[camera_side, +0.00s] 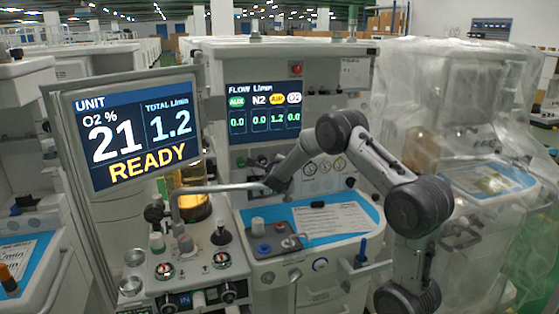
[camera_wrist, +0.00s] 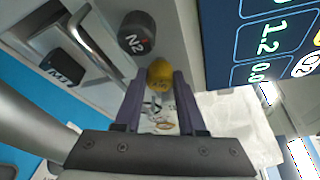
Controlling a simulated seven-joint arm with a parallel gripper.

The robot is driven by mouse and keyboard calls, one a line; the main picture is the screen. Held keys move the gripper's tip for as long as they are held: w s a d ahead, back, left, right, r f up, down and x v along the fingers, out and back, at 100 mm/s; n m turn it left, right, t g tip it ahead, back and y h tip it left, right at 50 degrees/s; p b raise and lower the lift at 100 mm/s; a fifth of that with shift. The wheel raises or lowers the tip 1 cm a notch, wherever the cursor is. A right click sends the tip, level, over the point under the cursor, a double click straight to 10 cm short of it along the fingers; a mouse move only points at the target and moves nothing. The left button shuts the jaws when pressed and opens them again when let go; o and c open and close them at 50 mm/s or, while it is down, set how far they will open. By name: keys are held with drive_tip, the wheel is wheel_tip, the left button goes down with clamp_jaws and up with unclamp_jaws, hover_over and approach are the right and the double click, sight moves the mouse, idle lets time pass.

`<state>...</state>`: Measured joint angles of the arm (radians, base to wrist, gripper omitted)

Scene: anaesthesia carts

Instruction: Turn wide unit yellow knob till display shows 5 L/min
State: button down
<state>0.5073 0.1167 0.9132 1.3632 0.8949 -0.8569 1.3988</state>
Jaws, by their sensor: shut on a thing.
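The yellow knob (camera_wrist: 160,72) sits between the fingertips of my gripper (camera_wrist: 158,82) in the wrist view. My gripper is shut on it, one dark finger at each side. In the side view my arm reaches the front of the wide unit (camera_side: 342,72), and the knob cannot be made out there. The wide unit's flow display (camera_side: 265,108) reads 1.2 under the yellow Air label and 0.0 for AUX, N2 and O2. The tilted unit monitor (camera_side: 133,128) shows O2 21 %, total 1.2 L/min and READY.
A black N2 knob (camera_wrist: 136,33) is close beside the yellow knob. A metal handle (camera_wrist: 92,40) and a dark labelled block (camera_wrist: 62,66) lie to its left. In the side view, a blue-edged worktop (camera_side: 368,212) lies below my arm, and a plastic-covered machine (camera_side: 470,110) stands at right.

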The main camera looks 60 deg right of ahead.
drive_tip(key=shift+n, duration=0.4)
idle(0.3)
drive_tip(key=c, duration=0.5)
unclamp_jaws()
drive_tip(key=shift+a, duration=0.1)
drive_tip(key=v, duration=1.3)
drive_tip(key=shift+a+f, duration=0.15)
drive_tip(key=shift+a, duration=0.2)
drive_tip(key=shift+s, duration=0.15)
